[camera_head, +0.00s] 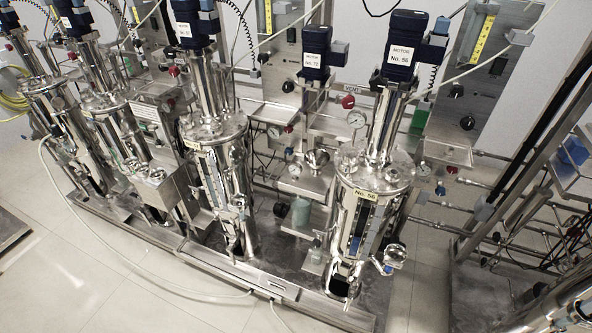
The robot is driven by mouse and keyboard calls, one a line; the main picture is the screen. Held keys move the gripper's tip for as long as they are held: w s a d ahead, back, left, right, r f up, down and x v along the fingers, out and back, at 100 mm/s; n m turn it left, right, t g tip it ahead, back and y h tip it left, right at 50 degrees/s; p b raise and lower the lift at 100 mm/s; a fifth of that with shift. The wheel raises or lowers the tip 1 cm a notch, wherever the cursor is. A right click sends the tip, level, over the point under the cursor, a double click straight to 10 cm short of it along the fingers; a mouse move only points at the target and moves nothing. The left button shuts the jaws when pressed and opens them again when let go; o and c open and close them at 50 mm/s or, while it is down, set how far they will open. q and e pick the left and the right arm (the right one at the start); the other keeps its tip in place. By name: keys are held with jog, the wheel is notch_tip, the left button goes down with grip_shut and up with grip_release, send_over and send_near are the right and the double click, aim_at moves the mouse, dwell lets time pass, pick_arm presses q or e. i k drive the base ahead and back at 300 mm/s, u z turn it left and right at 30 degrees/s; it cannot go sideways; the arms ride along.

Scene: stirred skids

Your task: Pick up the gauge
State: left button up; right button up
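Several small round dial gauges show on the skid. A second, smaller dial (295,169) sits left of that vessel, among pipes and fittings. I cannot tell from the picture which gauge is meant. Neither of my grippers is in view, and nothing is seen holding a gauge.
Motors (403,45) stand on columns above the vessels. A steel base frame (262,283) runs along the floor, with a pale hose (150,287) across it. Another pipe frame (540,190) stands at the right. Open tiled floor (90,270) lies at the lower left.

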aim_at(295, 169)
jog(key=k, duration=0.6)
jog(key=z, duration=0.45)
jog(key=i, duration=1.5)
jog(key=u, duration=0.15)
